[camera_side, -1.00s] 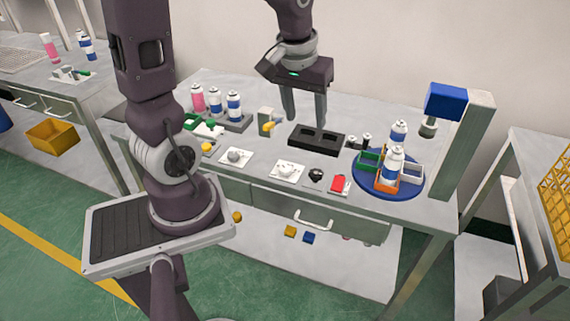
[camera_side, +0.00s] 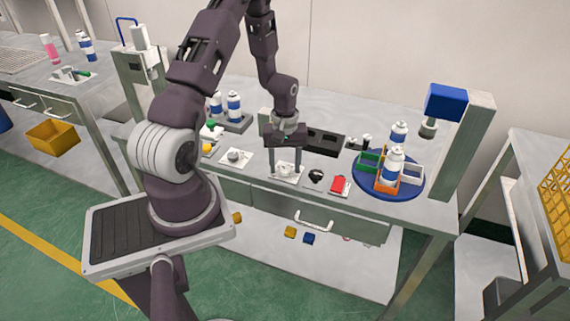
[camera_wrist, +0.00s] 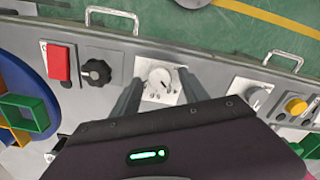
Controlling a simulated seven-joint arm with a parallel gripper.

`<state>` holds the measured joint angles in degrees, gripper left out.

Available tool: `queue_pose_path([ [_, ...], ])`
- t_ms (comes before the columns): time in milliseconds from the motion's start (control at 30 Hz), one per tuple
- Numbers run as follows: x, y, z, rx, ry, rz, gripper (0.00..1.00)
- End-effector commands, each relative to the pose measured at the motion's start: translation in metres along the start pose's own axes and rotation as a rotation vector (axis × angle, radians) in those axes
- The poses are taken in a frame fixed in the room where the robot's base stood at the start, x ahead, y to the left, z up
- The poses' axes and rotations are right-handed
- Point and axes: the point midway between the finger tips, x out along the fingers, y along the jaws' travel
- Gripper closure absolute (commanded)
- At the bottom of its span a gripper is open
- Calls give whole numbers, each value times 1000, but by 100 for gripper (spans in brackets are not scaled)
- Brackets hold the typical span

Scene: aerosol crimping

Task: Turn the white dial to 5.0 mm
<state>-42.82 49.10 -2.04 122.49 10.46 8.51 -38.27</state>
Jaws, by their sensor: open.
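The white dial (camera_wrist: 159,77) sits on a white square plate with marks around it, at the middle of the wrist view. In the side view the dial (camera_side: 286,171) is near the bench's front edge, partly hidden by my fingers. My gripper (camera_wrist: 160,72) is open, pointing down, with one finger on each side of the dial. In the side view my gripper (camera_side: 285,173) is low over the dial's plate. I cannot tell whether the fingers touch the dial. The scale's numbers are too small to read.
A black knob (camera_wrist: 97,72) and a red switch (camera_wrist: 59,63) are on one side of the dial. A second dial (camera_wrist: 257,98) and a yellow button (camera_wrist: 296,106) are on the other. A blue turntable (camera_side: 365,187) with cans stands to the right.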

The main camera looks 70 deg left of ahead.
Motion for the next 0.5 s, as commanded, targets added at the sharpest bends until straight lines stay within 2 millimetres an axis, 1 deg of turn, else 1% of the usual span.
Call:
queue_pose_path([
  [67, 0, 0, 0, 0, 0, 0, 48],
  [167, 0, 0, 0, 1, 0, 0, 66],
  [200, 0, 0, 0, 1, 0, 0, 74],
  [267, 0, 0, 0, 1, 0, 0, 85],
  [333, 0, 0, 0, 1, -1, 0, 99],
  [500, -1, 0, 0, 5, -1, 0, 100],
])
